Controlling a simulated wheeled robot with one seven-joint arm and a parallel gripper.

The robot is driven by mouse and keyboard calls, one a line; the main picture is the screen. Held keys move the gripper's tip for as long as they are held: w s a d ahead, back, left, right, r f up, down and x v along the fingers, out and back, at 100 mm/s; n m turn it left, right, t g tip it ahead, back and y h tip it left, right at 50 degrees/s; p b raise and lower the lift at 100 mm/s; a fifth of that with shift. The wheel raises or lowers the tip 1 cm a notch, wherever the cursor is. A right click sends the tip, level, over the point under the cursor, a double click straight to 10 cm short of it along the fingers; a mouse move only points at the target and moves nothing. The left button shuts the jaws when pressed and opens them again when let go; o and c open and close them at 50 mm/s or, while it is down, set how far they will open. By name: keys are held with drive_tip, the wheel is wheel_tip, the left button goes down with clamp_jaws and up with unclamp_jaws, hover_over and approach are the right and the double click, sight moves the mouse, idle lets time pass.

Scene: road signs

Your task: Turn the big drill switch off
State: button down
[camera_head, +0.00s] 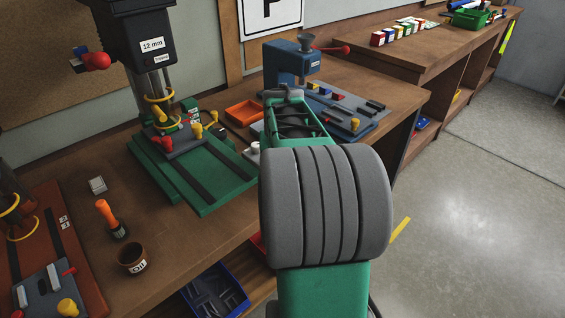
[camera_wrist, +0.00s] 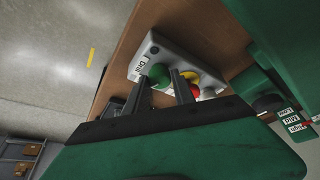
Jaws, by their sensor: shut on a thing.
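The big green drill press (camera_head: 130,45), labelled 12 mm, stands on the workbench at the left of the head view. In the wrist view a pale grey switch box (camera_wrist: 150,48) labelled Drill sits on the bench. It carries a round green knob (camera_wrist: 159,75) and a red and yellow control (camera_wrist: 191,82). My gripper (camera_wrist: 162,78) has its two dark fingers at the box, shut on the green knob between them. In the head view my arm hides the gripper and nearly all of the box.
A blue machine (camera_head: 290,62) and an orange tray (camera_head: 244,112) stand beyond my arm. The drill's green base (camera_head: 205,195) is close to my arm. Open floor (camera_head: 470,220) lies to the right.

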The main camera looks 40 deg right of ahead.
idle(0.4)
drive_tip(key=c, duration=1.1)
unclamp_jaws()
drive_tip(key=v, duration=0.7)
drive_tip(key=shift+a+r+b, duration=0.2)
drive_tip(key=shift+r+b, duration=0.1)
drive_tip(key=shift+r, duration=0.05)
